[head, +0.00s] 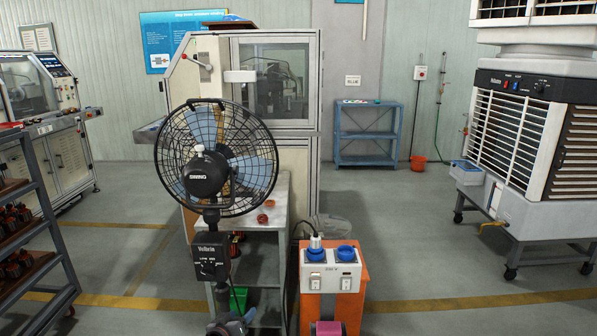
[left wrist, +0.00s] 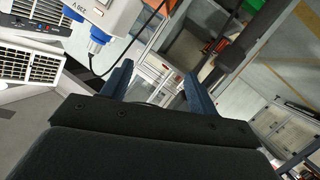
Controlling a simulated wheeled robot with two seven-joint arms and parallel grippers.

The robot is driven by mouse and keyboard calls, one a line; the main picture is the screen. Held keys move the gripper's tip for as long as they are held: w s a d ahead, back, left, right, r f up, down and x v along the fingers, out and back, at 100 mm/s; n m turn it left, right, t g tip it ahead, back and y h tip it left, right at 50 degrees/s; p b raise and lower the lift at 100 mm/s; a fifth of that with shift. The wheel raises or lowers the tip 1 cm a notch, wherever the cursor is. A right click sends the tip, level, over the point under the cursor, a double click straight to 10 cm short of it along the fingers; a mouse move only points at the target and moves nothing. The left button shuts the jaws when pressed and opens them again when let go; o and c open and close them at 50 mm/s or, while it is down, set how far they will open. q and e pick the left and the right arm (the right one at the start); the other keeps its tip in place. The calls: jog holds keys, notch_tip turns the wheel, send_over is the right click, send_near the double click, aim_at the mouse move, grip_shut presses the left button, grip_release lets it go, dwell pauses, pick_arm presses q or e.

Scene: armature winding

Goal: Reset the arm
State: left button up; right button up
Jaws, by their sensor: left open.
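My left gripper (head: 232,320) shows at the bottom of the head view, in front of the lower part of the black pedestal fan (head: 204,170). In the left wrist view its two blue-grey fingers (left wrist: 160,82) are spread apart, with nothing between them. A white socket box (head: 330,268) with blue sockets stands on an orange stand (head: 346,305), to the right of the gripper. The socket box also shows tilted at the upper left of the left wrist view (left wrist: 100,14). My right gripper does not show.
A grey bench (head: 270,235) with small copper-coloured parts stands behind the fan, before a winding machine (head: 222,75). A rack of parts (head: 25,235) is at the left. A large wheeled air cooler (head: 530,150) is at the right. Open floor lies between the stand and the cooler.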

pick_arm(q)
jog(key=s+d+f+m+g+y+p, duration=0.1)
jog(key=s+g, duration=0.5)
jog(key=s, duration=1.8)
jog(key=s+d+f+m+g+y+p, duration=0.2)
jog(key=s+g, duration=0.4)
jog(key=s, duration=1.9)
jog(key=shift+s+d+f, duration=0.2)
jog(key=shift+d+f, duration=0.3)
jog(key=shift+d, duration=0.2)
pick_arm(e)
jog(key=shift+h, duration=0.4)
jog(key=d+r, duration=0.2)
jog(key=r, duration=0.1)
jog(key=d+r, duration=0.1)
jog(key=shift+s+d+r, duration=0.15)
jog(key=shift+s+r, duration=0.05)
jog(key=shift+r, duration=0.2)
